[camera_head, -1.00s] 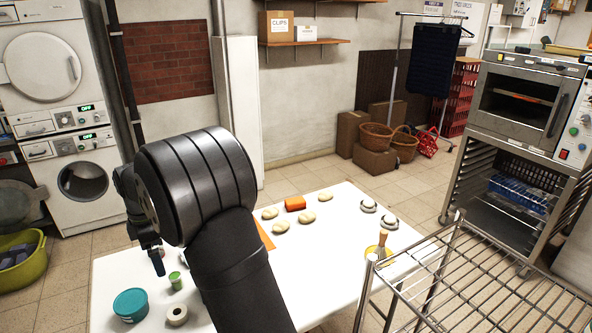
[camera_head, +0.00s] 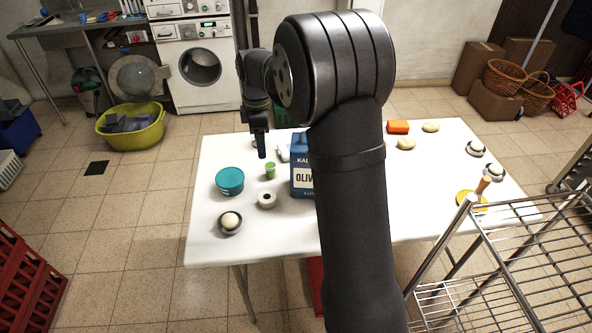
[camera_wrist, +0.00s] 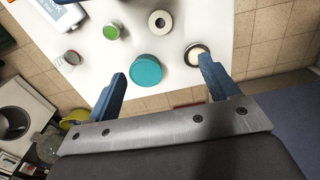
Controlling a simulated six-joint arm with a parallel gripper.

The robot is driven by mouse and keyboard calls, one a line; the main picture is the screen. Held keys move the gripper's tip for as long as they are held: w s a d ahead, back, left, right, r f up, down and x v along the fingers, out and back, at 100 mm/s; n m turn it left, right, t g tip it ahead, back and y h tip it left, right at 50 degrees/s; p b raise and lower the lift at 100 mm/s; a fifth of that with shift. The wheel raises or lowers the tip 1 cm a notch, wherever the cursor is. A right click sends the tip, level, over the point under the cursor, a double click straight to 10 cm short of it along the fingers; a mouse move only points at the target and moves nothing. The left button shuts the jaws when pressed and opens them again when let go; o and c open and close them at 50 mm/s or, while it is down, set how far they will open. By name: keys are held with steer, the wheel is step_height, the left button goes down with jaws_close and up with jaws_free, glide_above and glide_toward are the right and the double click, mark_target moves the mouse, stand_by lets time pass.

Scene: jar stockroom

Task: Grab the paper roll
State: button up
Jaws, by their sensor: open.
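The paper roll (camera_head: 267,199) is a short white ring with a dark core, lying on the white table (camera_head: 222,250) between the teal tub and the blue box. In the wrist view the paper roll (camera_wrist: 160,22) is at the top middle, beyond the fingertips. My gripper (camera_head: 261,146) hangs above the far left part of the table, apart from the roll. In the wrist view my gripper (camera_wrist: 163,80) has its two blue fingers spread wide, with nothing between them in its hold.
A wire rack (camera_head: 480,265) stands at the right.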

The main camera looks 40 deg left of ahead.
step_height(320, 180, down, 7)
steer(key=m, duration=1.1)
glide_above(267, 197)
steer(key=f, duration=1.1)
steer(key=shift+d+f, duration=0.1)
steer(key=shift+d, duration=0.1)
steer(key=shift+a+f, duration=0.15)
steer(key=shift+f, duration=1.35)
steer(key=shift+a+f, duration=0.15)
steer(key=shift+f, duration=1.35)
steer(key=c, duration=1.1)
